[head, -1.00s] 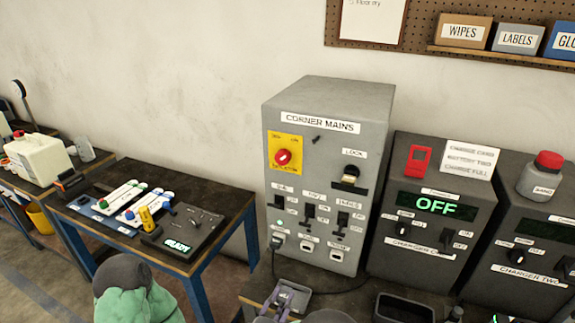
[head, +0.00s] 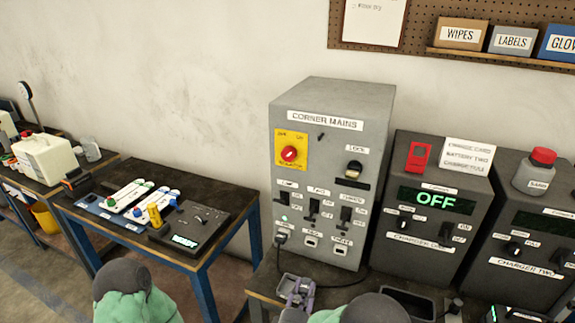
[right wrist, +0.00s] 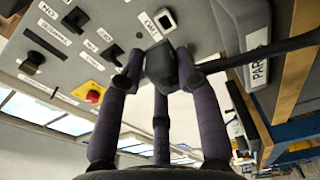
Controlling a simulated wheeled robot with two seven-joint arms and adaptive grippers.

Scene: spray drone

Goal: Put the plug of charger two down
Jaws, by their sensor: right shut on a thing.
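My right gripper (head: 298,291) has purple fingers and is low in the head view, in front of the mains box. In the right wrist view the fingers (right wrist: 160,78) are shut on a dark plug (right wrist: 160,64) with a black cable running off to the right. A grey block labelled PARK (right wrist: 257,45) is right of the plug, apart from it. Charger two (head: 522,245) is at the right edge of the head view. My left gripper is out of view.
The corner mains box (head: 330,170) has switches and a row of sockets; a dark plug (head: 281,239) with a cable sits in the leftmost one. Charger one (head: 425,215) reads OFF. A dark tray (head: 408,303) lies on the bench to the right.

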